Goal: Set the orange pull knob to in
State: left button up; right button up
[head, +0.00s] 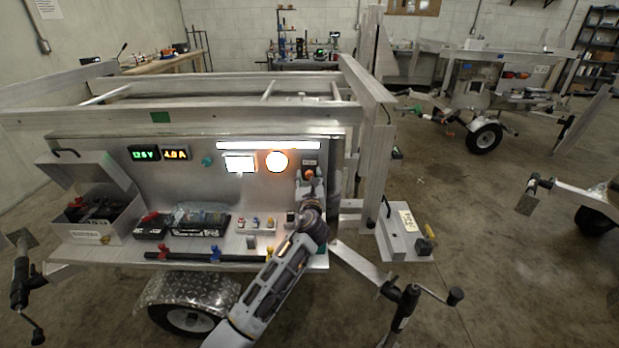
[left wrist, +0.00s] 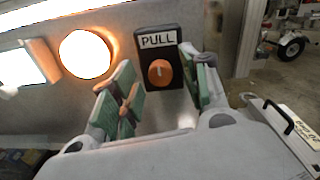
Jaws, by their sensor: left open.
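The orange pull knob (left wrist: 160,72) sits on a black plate with a white PULL label (left wrist: 159,39) in the left wrist view. In the head view the knob (head: 309,174) shows small on the panel at the right, just beyond my left gripper. My left gripper (left wrist: 160,92) is open, with green-padded fingers on either side of the knob's plate in the picture. I see no contact between the fingers and the knob. How far the knob stands out from its plate is hard to tell. In the head view my left gripper (head: 309,187) is small and partly hidden by its own arm. My right gripper is not in view.
A bright round lamp (head: 277,161) and a lit rectangle (head: 240,163) are left of the knob. A shelf (head: 190,250) below holds batteries and small switches. A trailer upright (head: 375,170) stands to the right, with a grey box (head: 405,232) beyond it.

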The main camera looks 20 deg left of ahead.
pick_arm(q)
jog(key=v, duration=1)
dwell(0.4)
